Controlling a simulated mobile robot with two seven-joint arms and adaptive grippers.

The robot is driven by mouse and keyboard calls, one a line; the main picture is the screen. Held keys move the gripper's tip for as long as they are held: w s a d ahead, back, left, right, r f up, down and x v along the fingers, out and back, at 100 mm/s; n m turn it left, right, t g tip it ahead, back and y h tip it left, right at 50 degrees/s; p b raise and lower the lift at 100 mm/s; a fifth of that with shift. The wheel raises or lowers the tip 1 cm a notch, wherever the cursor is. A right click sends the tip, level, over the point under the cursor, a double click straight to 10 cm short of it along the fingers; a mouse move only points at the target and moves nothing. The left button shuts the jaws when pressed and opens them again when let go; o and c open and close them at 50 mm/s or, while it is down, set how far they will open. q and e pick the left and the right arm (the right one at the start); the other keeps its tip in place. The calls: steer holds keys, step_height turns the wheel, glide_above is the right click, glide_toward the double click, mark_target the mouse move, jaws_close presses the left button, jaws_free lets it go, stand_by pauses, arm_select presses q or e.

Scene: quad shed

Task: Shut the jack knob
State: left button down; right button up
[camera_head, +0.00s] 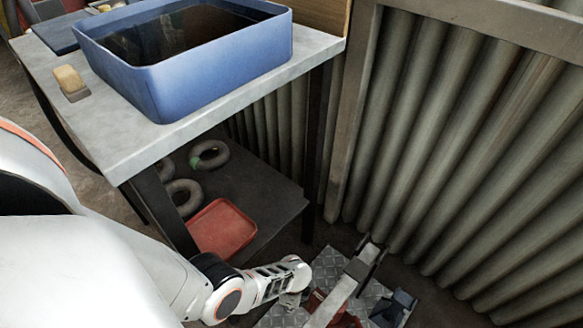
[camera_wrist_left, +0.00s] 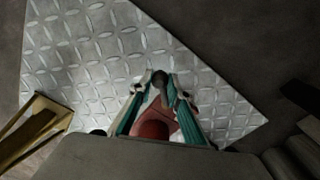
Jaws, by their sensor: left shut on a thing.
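The jack, with red parts, rests on a diamond-pattern metal plate (camera_head: 328,262) at the bottom of the head view. A long grey bar (camera_head: 342,290) slants up over it there. In the left wrist view, the red jack body (camera_wrist_left: 153,128) lies between the teal-sided fingers of my left gripper (camera_wrist_left: 155,88). The fingertips are shut on a small dark knob (camera_wrist_left: 159,78) at the jack. The gripper reaches down from the left in the head view and partly hides the jack. My right gripper is out of view.
A workbench (camera_head: 238,105) carries a blue basin (camera_head: 170,95) of dark liquid and a brush (camera_head: 70,80). Its lower shelf holds a red tray (camera_head: 222,228) and ring-shaped items (camera_head: 208,154). A corrugated wall (camera_head: 460,140) closes the right side. A dark blue object (camera_head: 394,308) lies right of the jack.

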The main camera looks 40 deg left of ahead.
arm_select(q)
steer(key=shift+s+d+f+n, duration=0.1)
steer(key=shift+s+d+n, duration=0.25)
steer(key=shift+d+n, duration=0.35)
steer(key=c, duration=1.9)
jaws_free()
steer(key=shift+a, duration=0.15)
steer(key=shift+w, duration=0.1)
